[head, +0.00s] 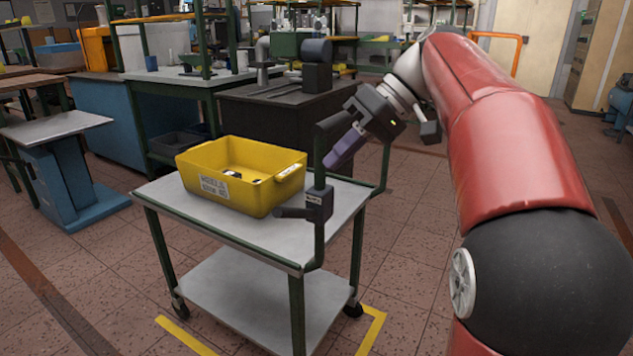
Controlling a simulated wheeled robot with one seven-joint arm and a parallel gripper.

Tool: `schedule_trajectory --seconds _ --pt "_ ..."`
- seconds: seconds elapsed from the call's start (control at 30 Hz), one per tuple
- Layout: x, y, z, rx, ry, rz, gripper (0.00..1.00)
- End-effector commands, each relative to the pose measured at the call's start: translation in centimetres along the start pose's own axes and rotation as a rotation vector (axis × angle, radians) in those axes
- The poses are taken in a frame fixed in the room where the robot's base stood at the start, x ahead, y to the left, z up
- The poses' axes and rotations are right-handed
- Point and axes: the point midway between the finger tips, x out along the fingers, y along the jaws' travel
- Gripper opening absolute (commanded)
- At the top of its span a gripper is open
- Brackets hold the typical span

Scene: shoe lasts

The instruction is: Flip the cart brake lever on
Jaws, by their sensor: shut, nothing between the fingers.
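The cart (283,245) is a two-shelf trolley with grey tops and a green frame, standing on the tiled floor. A dark brake box with a small label is fixed to its near right handle post. The brake lever (291,212) is a short dark bar sticking out to the left from that box, roughly level. My gripper (332,163) has purple fingers, pressed together and empty. It points down and left, above and slightly right of the brake box in the picture, apart from the lever. The handle post partly overlaps the area beside the fingers.
A yellow bin (238,209) with a label and small dark items inside stands on the cart's top. The cart's green handle frame (386,165) rises close to my gripper. Yellow floor tape (371,331) runs near the wheels.

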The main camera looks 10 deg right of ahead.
Motion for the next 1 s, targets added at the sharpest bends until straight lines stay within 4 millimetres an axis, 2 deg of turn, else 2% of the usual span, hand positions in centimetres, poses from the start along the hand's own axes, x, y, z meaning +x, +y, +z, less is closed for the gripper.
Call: schedule_trajectory --seconds 0.2,0.57,0.73,1.0 --pt "-0.4 -0.1 -1.2 -0.062 -0.009 -0.036 0.0" --pt "-0.2 -0.1 -1.2 -0.063 -0.009 -0.037 0.0" --pt "1.8 -0.2 -1.1 -0.063 -0.011 -0.039 0.0" --pt "6.7 -0.4 -1.0 -0.062 -0.012 -0.038 0.0"
